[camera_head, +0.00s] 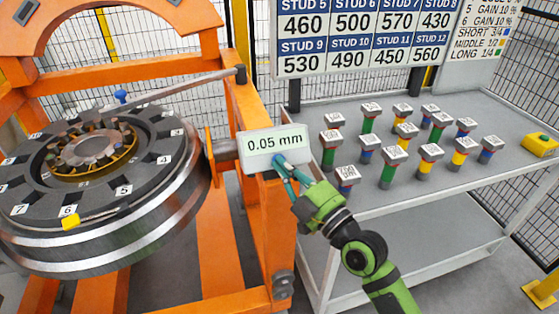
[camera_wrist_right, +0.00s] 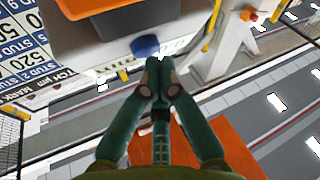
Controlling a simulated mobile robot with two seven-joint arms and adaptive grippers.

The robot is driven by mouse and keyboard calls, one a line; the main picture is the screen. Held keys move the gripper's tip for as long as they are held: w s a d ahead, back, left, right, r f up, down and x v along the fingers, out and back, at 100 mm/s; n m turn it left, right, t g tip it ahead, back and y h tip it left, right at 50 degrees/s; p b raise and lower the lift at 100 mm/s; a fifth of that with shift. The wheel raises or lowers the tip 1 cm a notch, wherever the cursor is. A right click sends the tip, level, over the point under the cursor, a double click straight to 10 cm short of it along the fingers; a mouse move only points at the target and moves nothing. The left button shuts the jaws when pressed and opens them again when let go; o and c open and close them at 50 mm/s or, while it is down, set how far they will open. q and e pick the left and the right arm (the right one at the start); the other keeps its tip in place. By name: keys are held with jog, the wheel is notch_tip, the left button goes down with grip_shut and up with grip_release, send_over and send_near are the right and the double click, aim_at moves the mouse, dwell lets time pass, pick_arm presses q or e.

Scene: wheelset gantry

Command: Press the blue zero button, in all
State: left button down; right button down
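The gauge display (camera_head: 275,143) is a white box on the orange gantry frame, reading 0.05 mm. In the right wrist view the blue button (camera_wrist_right: 145,46) sits at the edge of the pale box, just beyond my fingertips. In the head view a blue spot, likely the button, shows at the display's lower edge beside the fingertips. My right gripper (camera_head: 284,170), green with teal fingers, is below the display. In the wrist view its fingertips (camera_wrist_right: 159,76) are together with nothing between them. Whether they touch the button I cannot tell. My left gripper is not in view.
A large wheel (camera_head: 105,230) with numbered positions and a blue knob (camera_head: 121,96) lies in the orange gantry (camera_head: 255,210). A grey table (camera_head: 420,190) at right holds several labelled studs and a yellow box (camera_head: 540,145). A stud chart (camera_head: 375,40) hangs behind.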

jog(key=shift+w+a+f+b, duration=0.15)
jog(key=shift+w+f+b, duration=0.05)
jog(key=shift+w+b, duration=0.15)
dwell(0.3)
dwell(0.4)
jog(key=shift+s+d+r+p, duration=0.25)
jog(key=shift+s+r+p, duration=0.15)
jog(key=shift+s+p, duration=0.35)
jog(key=shift+s+d+r+p, duration=0.2)
jog(key=shift+s+r+p, duration=0.2)
jog(key=shift+s+p, duration=0.25)
jog(key=shift+s+d+r+p, duration=0.25)
jog(key=shift+s+r+p, duration=0.15)
jog(key=shift+s+p, duration=0.3)
jog(key=shift+s+d+r+p, duration=0.2)
jog(key=shift+s+r+p, duration=0.25)
jog(key=shift+s, duration=0.3)
jog(key=shift+f, duration=0.1)
